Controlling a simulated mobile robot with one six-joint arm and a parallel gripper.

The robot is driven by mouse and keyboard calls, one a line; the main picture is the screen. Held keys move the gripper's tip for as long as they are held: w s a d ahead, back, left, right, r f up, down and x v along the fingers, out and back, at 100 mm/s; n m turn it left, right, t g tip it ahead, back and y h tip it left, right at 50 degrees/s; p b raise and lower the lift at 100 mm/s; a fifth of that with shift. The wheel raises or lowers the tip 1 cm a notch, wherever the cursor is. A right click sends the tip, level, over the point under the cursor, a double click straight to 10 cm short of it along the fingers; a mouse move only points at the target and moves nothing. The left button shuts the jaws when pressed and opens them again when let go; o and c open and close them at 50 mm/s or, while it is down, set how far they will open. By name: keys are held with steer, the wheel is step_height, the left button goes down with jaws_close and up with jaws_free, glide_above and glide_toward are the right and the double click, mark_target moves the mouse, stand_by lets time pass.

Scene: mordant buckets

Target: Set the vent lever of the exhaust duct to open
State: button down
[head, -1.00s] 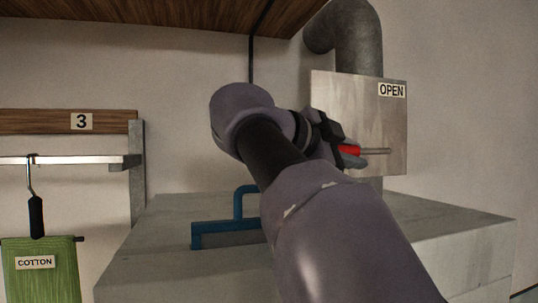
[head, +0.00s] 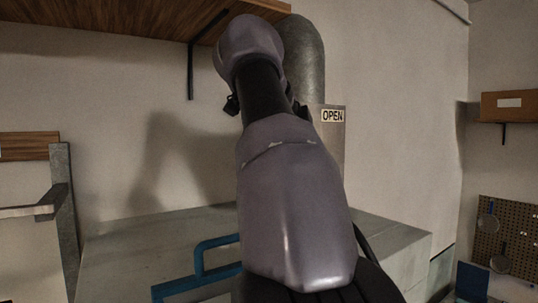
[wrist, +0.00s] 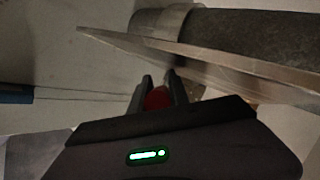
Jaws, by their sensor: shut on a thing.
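The exhaust duct (head: 304,62) is a grey pipe at the wall. A pale plate (head: 331,155) in front of it bears an OPEN label (head: 332,116) at its top. In the head view my arm covers the plate's left part, the lever and most of my gripper. In the wrist view my gripper (wrist: 158,80) is shut on the red grip (wrist: 157,98) of the vent lever. The plate (wrist: 205,58) shows nearly edge-on there, with the duct (wrist: 245,38) behind it. The lever's rod and its angle are hidden.
A wooden shelf (head: 120,18) with a dark bracket (head: 190,70) hangs at upper left. A grey box-like surface (head: 150,240) with a blue handle (head: 200,270) lies below my arm. A pegboard (head: 508,235) hangs at far right. Wall space right of the plate is clear.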

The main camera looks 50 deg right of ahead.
steer(key=shift+d+r+y, duration=0.15)
steer(key=shift+r+y, duration=0.1)
steer(key=shift+y, duration=0.25)
stand_by(0.4)
steer(key=c, duration=1.3)
jaws_free()
steer(key=shift+s, duration=0.1)
steer(key=shift+o, duration=0.2)
